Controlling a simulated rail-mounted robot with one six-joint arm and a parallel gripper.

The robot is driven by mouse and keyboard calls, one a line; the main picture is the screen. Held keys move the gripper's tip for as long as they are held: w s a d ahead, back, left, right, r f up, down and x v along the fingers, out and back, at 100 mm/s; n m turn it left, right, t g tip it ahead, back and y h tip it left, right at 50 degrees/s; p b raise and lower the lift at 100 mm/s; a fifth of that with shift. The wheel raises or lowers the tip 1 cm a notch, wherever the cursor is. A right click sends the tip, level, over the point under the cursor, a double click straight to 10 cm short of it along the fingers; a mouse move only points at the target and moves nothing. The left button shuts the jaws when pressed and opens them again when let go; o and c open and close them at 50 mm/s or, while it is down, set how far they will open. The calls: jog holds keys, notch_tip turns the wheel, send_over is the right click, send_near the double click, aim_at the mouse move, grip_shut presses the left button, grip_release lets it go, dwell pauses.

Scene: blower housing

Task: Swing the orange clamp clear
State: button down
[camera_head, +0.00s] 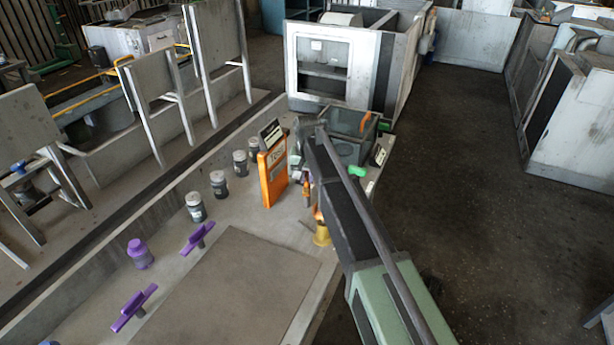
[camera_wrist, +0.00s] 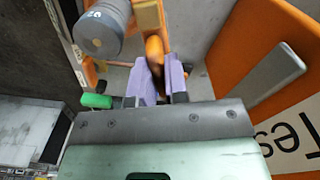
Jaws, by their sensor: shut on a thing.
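The orange clamp (camera_wrist: 154,48) is at the top middle of the wrist view, with a lighter orange block (camera_wrist: 149,14) directly above it. The purple fingers of my gripper (camera_wrist: 160,80) are shut around the clamp's near end. In the head view my own arm covers most of the gripper and the clamp in its grip. A glass-sided box (camera_head: 351,147), perhaps the housing, stands beyond the arm, with another orange piece (camera_head: 366,121) on its side.
An orange sign panel (camera_head: 272,178) stands close left of my gripper; it fills the right of the wrist view (camera_wrist: 255,45). A grey cylinder (camera_wrist: 103,28) and a green piece (camera_wrist: 96,101) are close left there. Several jars and purple-handled pieces (camera_head: 133,308) stand on the bench.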

jog(key=shift+m, duration=1.9)
jog(key=c, duration=1.1)
grip_release()
jog(key=shift+c, duration=0.2)
notch_tip(320, 180, up, 11)
jog(key=p, duration=1.1)
jog(key=shift+f, duration=0.1)
